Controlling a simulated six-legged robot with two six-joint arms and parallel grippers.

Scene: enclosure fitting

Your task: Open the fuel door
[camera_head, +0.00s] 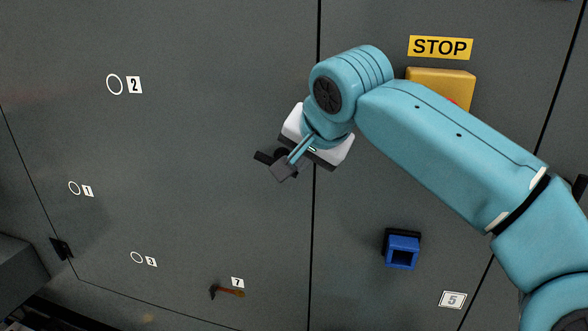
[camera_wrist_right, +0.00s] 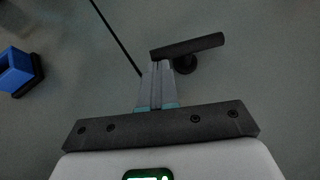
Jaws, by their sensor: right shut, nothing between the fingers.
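A large grey door panel (camera_head: 200,130) fills the left of the head view, bounded by a dark seam on its right. No label naming it as the fuel door shows. A black lever handle (camera_head: 263,157) is mounted near that seam, partly hidden behind my right gripper (camera_head: 284,170). In the wrist view, the handle (camera_wrist_right: 187,46) lies nearly level on a round base. My right gripper (camera_wrist_right: 157,68) is shut and empty, its tips just beside the handle's left end. Whether they touch it I cannot tell. The panel looks closed along the seam. My left gripper is not in view.
Right of the seam are a yellow box (camera_head: 440,83) under a STOP sign (camera_head: 440,47), partly behind my right arm, and a blue square socket (camera_head: 402,250). A small red-brown lever (camera_head: 229,292) sits low on the panel. A black hinge-like piece (camera_head: 61,248) is at lower left.

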